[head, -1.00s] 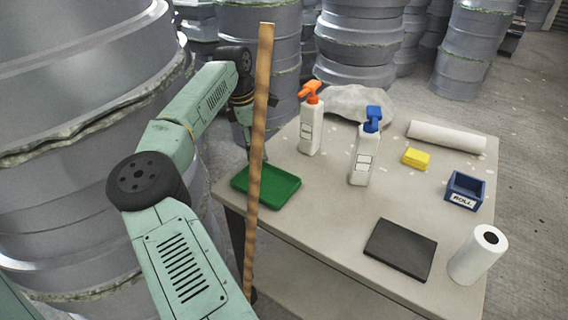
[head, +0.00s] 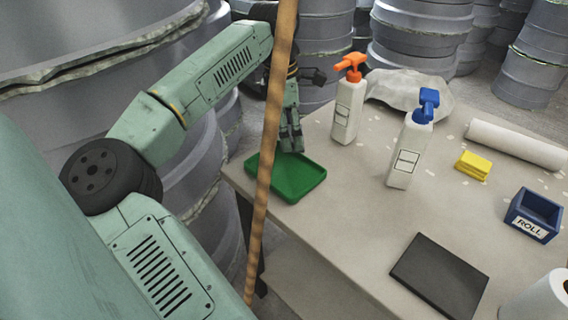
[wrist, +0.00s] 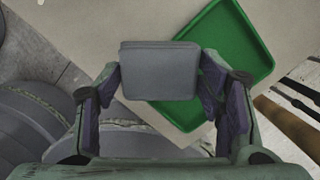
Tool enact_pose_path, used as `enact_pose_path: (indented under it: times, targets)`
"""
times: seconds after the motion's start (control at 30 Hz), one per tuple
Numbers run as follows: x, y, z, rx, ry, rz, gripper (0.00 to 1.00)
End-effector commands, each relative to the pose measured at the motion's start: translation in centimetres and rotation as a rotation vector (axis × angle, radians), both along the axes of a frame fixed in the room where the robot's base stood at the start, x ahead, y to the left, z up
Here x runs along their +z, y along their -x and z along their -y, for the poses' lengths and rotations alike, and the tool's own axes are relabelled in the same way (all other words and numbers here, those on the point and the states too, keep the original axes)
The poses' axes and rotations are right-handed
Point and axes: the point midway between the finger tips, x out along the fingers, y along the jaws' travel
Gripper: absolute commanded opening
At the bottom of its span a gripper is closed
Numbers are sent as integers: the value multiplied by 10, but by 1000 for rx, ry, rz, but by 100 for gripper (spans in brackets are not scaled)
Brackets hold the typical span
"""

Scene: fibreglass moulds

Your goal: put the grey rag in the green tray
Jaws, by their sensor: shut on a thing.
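The grey rag (wrist: 160,70) looks like a flat folded pad with rounded corners. My gripper (wrist: 160,82) is shut on it, with a finger at each side, in the wrist view. The green tray (wrist: 238,38) lies beyond the rag, which covers part of its left side in that view. In the head view the tray (head: 305,183) sits at the table's left corner, and my gripper (head: 291,142) points down over its back part. The rag cannot be made out in the head view. I cannot tell its exact height above the tray.
A wooden pole (head: 265,170) crosses in front of my arm and the tray's left edge in the head view. An orange-topped bottle (head: 346,110) and a blue-topped bottle (head: 405,155) stand right of the tray. A dark flat slab (head: 438,275) lies nearer.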

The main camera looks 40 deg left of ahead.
Motion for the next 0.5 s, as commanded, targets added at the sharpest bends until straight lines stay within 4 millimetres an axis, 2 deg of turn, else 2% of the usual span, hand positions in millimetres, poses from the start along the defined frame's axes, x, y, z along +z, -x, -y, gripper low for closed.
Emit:
enact_pose_path:
  times: [0.03,0.1,0.2,0.47,0.5]
  targets:
    - [-5,13,4,0,-1,2,32]
    - [-4,26,9,0,-1,2,32]
    - [-2,40,16,0,0,0,32]
    - [-1,58,23,0,1,1,32]
    - [-11,57,23,-1,2,-1,32]
